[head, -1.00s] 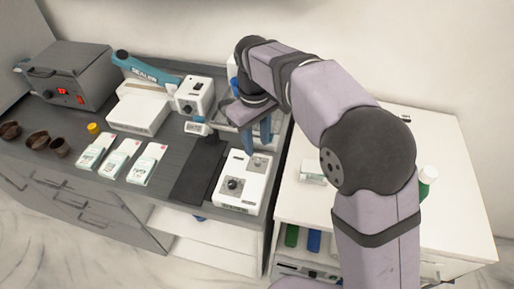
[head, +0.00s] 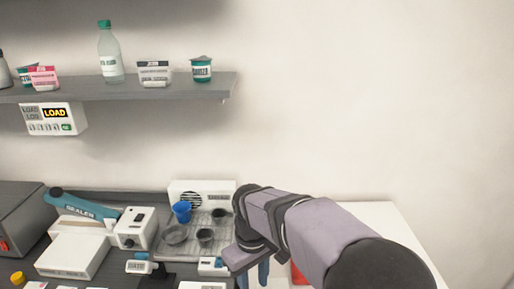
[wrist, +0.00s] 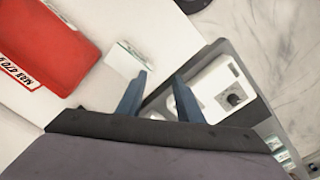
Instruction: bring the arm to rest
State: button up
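My gripper (head: 254,275) is at the lower edge of the head view, fingers pointing down, right of the wire tray. In the wrist view my gripper (wrist: 158,92) shows two blue fingers standing apart with nothing between them. Below them are a white device with a black knob (wrist: 222,88) and the pale counter edge. A small white box (wrist: 127,58) lies on the white counter beyond the left finger, apart from it.
A red container (wrist: 45,45) lies at the wrist view's upper left. The head view shows a blue-handled sealer (head: 85,208), a tray (head: 188,248) with a blue cup (head: 182,211) and dark cups, and a shelf (head: 150,88) with a bottle (head: 110,55). The wall at right is bare.

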jog(key=s+d+f+m, duration=0.1)
jog(key=s+d, duration=0.1)
jog(key=d, duration=0.1)
jog(key=s+d+f+m, duration=0.1)
jog(key=s+d, duration=0.1)
jog(key=d, duration=0.2)
jog(key=s+d+f+m, duration=0.1)
jog(key=s+d+m, duration=0.1)
jog(key=d, duration=0.1)
jog(key=shift+s+d+f, duration=0.25)
jog(key=shift+d+f, duration=0.05)
jog(key=s+d+f+m, duration=0.3)
jog(key=s+d, duration=0.2)
jog(key=s, duration=0.3)
jog(key=shift+d+f, duration=0.25)
jog(key=shift+f, duration=0.1)
jog(key=shift+o, duration=0.5)
dwell(0.5)
